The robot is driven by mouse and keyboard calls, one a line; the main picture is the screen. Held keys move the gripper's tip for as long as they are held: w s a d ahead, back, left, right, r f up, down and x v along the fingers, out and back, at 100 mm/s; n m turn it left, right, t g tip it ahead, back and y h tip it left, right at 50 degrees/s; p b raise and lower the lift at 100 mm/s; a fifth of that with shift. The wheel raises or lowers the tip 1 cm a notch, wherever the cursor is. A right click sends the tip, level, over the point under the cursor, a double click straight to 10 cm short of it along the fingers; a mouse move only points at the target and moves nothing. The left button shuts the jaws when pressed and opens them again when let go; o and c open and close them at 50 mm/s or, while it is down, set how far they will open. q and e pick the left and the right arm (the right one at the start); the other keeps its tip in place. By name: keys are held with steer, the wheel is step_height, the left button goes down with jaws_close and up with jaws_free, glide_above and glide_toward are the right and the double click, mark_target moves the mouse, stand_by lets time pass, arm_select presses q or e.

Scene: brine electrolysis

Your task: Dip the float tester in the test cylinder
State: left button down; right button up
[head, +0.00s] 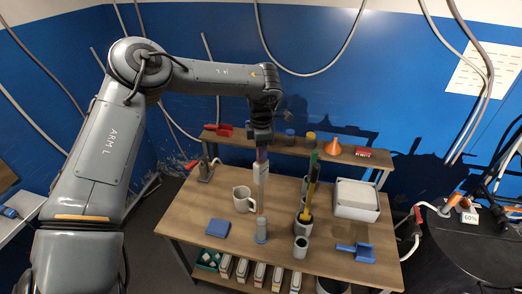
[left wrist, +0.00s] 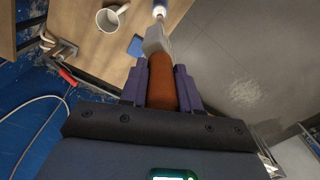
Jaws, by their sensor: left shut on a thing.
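My left gripper (head: 262,150) is shut on the float tester (head: 261,173), which hangs upright below it with a pale body and a thin, brownish lower part. In the left wrist view, the purple fingers (left wrist: 162,88) close around its orange-brown section (left wrist: 162,75). The test cylinder appears to be the small grey upright cylinder (head: 261,232) on the table, directly below the tester in the head view. The tester's lower end lines up with the cylinder's top; I cannot tell whether it is inside. My right gripper is not in view.
A mug (head: 243,199) and a blue block (head: 217,228) stand left of the cylinder. A shelf (head: 345,155) runs behind.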

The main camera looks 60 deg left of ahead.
arm_select(q)
steer(key=shift+f+b, duration=0.8)
steer(key=shift+f, duration=0.4)
steer(key=shift+f+b, duration=0.75)
steer(key=shift+f, duration=0.45)
steer(key=b, duration=0.4)
glide_above(261, 185)
steer(key=a, duration=0.1)
steer(key=shift+w+f, duration=0.2)
steer(key=shift+f, duration=1.15)
steer(key=shift+w+f, duration=0.15)
steer(key=shift+f, duration=1.2)
steer(key=shift+f+b, duration=1.35)
steer(key=shift+f, duration=0.65)
steer(key=shift+f+b, duration=1)
steer(key=shift+f, duration=0.4)
steer(key=shift+r, duration=0.1)
